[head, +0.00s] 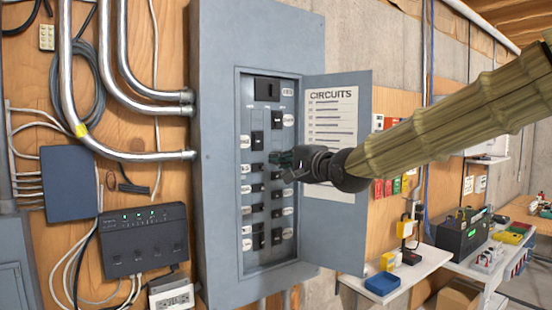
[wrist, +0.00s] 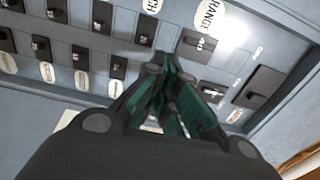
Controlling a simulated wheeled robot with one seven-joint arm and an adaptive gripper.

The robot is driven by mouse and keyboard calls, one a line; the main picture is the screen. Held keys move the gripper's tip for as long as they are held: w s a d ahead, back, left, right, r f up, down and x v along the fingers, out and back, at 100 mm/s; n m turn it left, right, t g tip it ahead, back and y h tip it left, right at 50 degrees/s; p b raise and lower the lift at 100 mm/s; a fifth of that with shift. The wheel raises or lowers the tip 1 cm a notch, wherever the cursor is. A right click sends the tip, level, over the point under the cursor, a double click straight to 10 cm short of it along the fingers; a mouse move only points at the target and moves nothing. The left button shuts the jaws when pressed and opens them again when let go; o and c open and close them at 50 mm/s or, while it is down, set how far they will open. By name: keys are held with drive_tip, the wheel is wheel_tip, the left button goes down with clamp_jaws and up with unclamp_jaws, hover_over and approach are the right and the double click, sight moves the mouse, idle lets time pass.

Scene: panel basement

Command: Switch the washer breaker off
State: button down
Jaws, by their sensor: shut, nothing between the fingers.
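The grey breaker panel (head: 240,45) hangs on the wall with its door (head: 345,235) swung open to the right. Inside are rows of black breakers with pale oval labels. I cannot read a washer label, so I cannot tell which breaker is the washer's. My gripper (head: 276,159) is shut and empty, at the breaker rows around mid-height. In the wrist view its green fingertips (wrist: 172,64) are close to a black breaker (wrist: 197,45), near the label reading RANGE (wrist: 211,15). I cannot tell whether they touch it. My gripper hides part of the right column.
The open door with its CIRCUITS sheet (head: 331,112) stands right beside and behind my gripper. Metal conduits (head: 150,95) and a dark control box (head: 146,240) are left of the panel. A white shelf (head: 405,270) with small items is at lower right.

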drive_tip(key=shift+v, duration=1.7)
drive_tip(key=shift+w+f, duration=0.1)
